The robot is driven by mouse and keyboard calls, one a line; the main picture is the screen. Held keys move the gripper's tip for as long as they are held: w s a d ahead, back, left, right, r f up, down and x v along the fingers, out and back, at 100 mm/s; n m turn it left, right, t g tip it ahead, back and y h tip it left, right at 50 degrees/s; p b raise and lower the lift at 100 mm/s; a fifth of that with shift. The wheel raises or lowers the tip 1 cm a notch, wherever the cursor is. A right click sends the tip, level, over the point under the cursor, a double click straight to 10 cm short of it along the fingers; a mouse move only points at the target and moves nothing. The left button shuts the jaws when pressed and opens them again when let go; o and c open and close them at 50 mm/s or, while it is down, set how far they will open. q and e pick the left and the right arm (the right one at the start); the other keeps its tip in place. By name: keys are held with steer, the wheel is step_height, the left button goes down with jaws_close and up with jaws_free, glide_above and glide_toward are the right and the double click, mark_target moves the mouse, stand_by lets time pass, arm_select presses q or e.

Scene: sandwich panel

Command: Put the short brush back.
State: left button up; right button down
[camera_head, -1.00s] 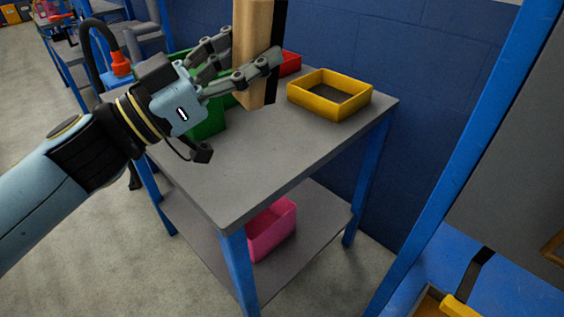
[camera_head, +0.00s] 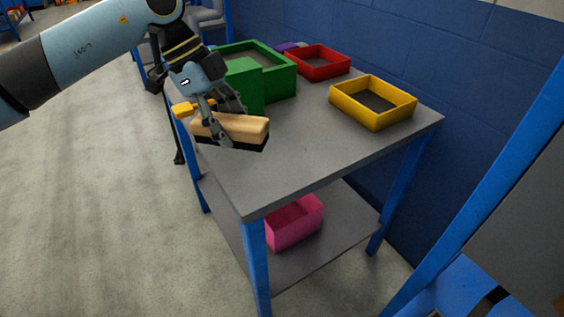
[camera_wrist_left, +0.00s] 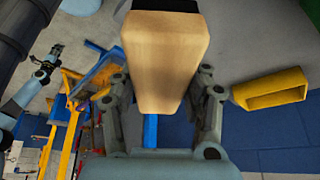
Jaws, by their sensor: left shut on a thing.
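The short brush (camera_head: 246,126) has a pale wooden back and dark bristles. My left gripper (camera_head: 222,124) is shut on it, with fingers on both sides of the wooden block. In the head view the brush is roughly level, bristles down, over the left part of the grey table (camera_head: 300,150); I cannot tell whether it touches the top. In the left wrist view the wooden block (camera_wrist_left: 165,55) stands between the fingers (camera_wrist_left: 165,95) and hides what is behind it. What looks like my right gripper (camera_wrist_left: 45,64) is small at the left of that view.
Green (camera_head: 280,80), red (camera_head: 318,68) and yellow (camera_head: 373,117) bins stand along the table's back. A small yellow object (camera_head: 193,109) shows beside my left gripper. A pink bin (camera_head: 295,224) is on the lower shelf. The table's front and middle are clear.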

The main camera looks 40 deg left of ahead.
arm_select(q)
steer(key=shift+a, duration=0.75)
steer(key=shift+w+d+f, duration=0.1)
steer(key=shift+w+f, duration=0.15)
steer(key=shift+w, duration=0.1)
steer(key=b, duration=0.1)
glide_above(288, 166)
steer(key=a, duration=0.1)
steer(key=f, duration=0.6)
steer(key=shift+s+a+f, duration=0.1)
steer(key=shift+s+f, duration=0.1)
steer(key=shift+s, duration=0.05)
steer(key=shift+f+b, duration=0.3)
steer(key=shift+f, duration=1.75)
steer(key=shift+f, duration=0.1)
steer(key=o, duration=1)
